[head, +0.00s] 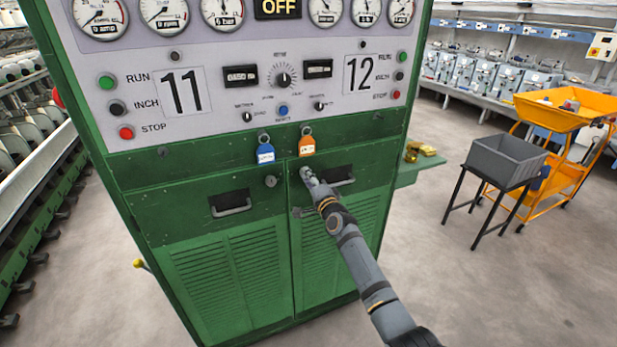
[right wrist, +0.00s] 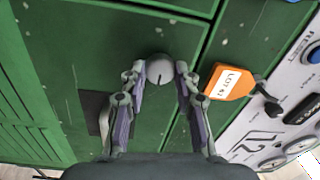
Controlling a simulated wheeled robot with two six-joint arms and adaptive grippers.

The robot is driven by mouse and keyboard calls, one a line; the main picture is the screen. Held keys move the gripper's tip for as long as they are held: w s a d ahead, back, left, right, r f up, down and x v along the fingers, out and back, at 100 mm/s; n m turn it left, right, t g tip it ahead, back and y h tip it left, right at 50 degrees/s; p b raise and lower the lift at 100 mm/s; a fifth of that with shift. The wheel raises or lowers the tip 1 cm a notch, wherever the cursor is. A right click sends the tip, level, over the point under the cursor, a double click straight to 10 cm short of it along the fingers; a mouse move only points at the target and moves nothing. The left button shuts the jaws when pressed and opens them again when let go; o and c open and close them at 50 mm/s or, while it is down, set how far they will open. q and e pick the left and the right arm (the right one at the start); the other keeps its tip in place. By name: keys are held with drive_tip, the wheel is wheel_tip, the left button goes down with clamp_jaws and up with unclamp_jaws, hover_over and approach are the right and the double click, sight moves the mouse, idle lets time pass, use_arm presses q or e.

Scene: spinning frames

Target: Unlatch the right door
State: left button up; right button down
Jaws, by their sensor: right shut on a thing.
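The green cabinet has a left door (head: 240,275) and a right door (head: 335,255), both closed with louvres low down. My right gripper (head: 308,176) is at the upper left corner of the right door and hides most of its latch there. In the right wrist view a round grey latch knob (right wrist: 160,68) with a dark slot mark sits between the fingertips of my right gripper (right wrist: 158,82), which is shut on it. The right door's recessed handle (head: 342,182) is just right of the gripper. My left gripper is not in view.
The left door has its own round latch (head: 270,181) and handle (head: 232,211). A blue tag (head: 265,153) and an orange tag (head: 306,145) hang above the doors. A grey bin (head: 505,160) on a stand and an orange cart (head: 565,115) stand right. The floor before them is clear.

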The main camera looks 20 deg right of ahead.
idle(0.4)
drive_tip(key=c, duration=1)
unclamp_jaws()
drive_tip(key=shift+s, duration=0.1)
drive_tip(key=s, duration=1.1)
drive_tip(key=shift+s+d+f, duration=0.2)
drive_tip(key=shift+s+f, duration=0.15)
drive_tip(key=shift+s, duration=0.05)
